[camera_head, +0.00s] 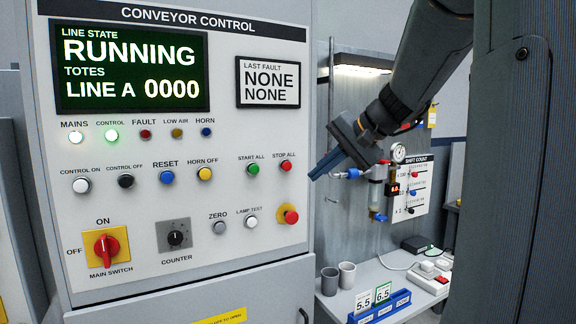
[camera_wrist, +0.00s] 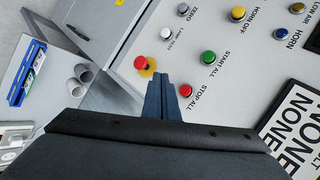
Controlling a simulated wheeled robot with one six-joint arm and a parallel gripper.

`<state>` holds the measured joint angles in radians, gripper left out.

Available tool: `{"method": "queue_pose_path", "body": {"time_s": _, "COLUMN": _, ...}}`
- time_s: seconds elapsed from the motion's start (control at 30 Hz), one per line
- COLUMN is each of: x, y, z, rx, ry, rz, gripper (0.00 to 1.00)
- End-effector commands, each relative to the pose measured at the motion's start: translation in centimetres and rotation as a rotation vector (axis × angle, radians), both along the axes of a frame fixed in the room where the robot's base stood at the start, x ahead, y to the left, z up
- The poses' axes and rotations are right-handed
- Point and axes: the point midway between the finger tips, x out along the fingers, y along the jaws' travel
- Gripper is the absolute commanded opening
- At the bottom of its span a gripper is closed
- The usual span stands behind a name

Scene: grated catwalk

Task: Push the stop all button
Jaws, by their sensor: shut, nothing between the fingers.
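The red stop all button (camera_head: 286,166) sits at the right of the conveyor control panel (camera_head: 130,235), under its "STOP ALL" label. The green start all button (camera_head: 253,169) is just left of it. My gripper (camera_head: 316,175) is shut and empty, its blue fingers pointing toward the panel's right edge, just right of the stop all button in the head view. In the wrist view the shut fingertips (camera_wrist: 168,78) point at the panel, and the red stop all button (camera_wrist: 186,90) shows right beside them. Whether the fingers touch the panel cannot be told.
A red emergency mushroom button (camera_head: 290,216) on a yellow plate is below stop all. The display (camera_head: 130,65) reads "RUNNING". Right of the cabinet stand an air regulator (camera_head: 378,190), two grey cups (camera_head: 338,277) and a blue card rack (camera_head: 380,308).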

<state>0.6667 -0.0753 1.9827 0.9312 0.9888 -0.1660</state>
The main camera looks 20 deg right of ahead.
Motion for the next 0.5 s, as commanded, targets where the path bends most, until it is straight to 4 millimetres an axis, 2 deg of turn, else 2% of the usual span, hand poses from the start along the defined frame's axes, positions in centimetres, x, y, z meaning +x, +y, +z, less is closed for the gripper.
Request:
{"method": "queue_pose_path", "body": {"time_s": 0.13, "x": 0.3, "y": 1.0, "z": -0.1, "rx": 0.000, "ry": 0.001, "rz": 0.019, "gripper": 0.00}}
{"method": "queue_pose_path", "body": {"time_s": 0.33, "x": 0.7, "y": 1.2, "z": -0.1, "rx": 0.000, "ry": 0.002, "rz": 0.023, "gripper": 0.00}}
{"method": "queue_pose_path", "body": {"time_s": 0.5, "x": 2.2, "y": 1.2, "z": -0.1, "rx": 0.000, "ry": 0.003, "rz": 0.021, "gripper": 0.00}}
